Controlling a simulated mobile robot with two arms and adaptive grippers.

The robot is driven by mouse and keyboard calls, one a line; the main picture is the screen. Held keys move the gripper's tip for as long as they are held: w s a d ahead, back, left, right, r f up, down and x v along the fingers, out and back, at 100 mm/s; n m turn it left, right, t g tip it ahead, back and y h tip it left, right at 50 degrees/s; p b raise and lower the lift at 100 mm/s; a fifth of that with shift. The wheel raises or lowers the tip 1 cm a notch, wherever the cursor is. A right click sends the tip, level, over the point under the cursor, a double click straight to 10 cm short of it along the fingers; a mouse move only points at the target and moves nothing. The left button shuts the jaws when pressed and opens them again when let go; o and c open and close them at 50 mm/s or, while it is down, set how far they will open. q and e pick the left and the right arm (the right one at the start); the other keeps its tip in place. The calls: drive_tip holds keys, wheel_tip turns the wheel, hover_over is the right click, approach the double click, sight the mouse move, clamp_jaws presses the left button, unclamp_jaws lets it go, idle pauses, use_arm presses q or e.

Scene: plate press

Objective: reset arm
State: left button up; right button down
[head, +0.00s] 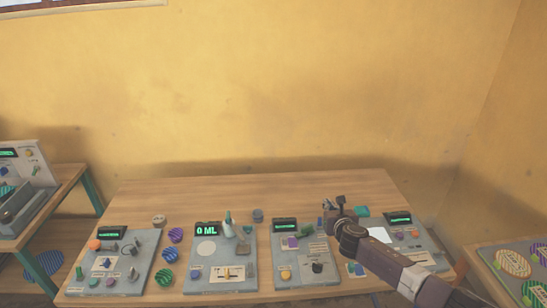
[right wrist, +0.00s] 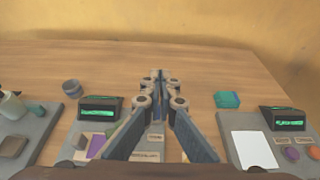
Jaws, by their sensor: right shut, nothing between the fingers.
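My right gripper (head: 334,203) is above the table's right half in the head view, over the space between the two rightmost panels. In the right wrist view the right gripper (right wrist: 158,76) has its fingers together with nothing between them. My right arm comes in from the lower right and hides part of the rightmost panel (head: 428,252). My left gripper is in neither view.
A wooden table (head: 300,190) carries several grey panels, including one with a "0 ML" display (head: 207,229). A teal block (right wrist: 227,99) lies behind the panels. The table's back strip is mostly clear. Side tables stand left (head: 70,175) and right (head: 485,262).

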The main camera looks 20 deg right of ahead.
drive_tip(key=s+a+f+m+g+y, duration=0.15)
drive_tip(key=s+a+f+m, duration=0.25)
drive_tip(key=s+a+m, duration=0.4)
drive_tip(key=s+a+f+m+g, duration=0.35)
drive_tip(key=s+a+m, duration=0.25)
drive_tip(key=s+a, duration=0.35)
drive_tip(key=s+a+r+m+g+y, duration=0.1)
drive_tip(key=s+a+r+m+g, duration=0.15)
drive_tip(key=s+m, duration=0.95)
drive_tip(key=s+a+r+m+g+y, duration=0.1)
drive_tip(key=s+a+m+g, duration=0.3)
drive_tip(key=s, duration=1.3)
wheel_tip(320, 180, down, 35)
drive_tip(key=s+d+m+b, duration=0.1)
drive_tip(key=s+b, duration=0.1)
drive_tip(key=b, duration=0.6)
drive_tip(key=s+d+f+b, duration=0.1)
drive_tip(key=s+f+b, duration=0.2)
drive_tip(key=s+f, duration=0.5)
drive_tip(key=s+d+f+g+b, duration=0.1)
drive_tip(key=s+d+f+b, duration=0.1)
drive_tip(key=s+f, duration=0.6)
wheel_tip(320, 180, down, 6)
drive_tip(key=shift+s+f+b, duration=0.15)
drive_tip(key=shift+s+b, duration=0.25)
drive_tip(key=shift+b, duration=0.35)
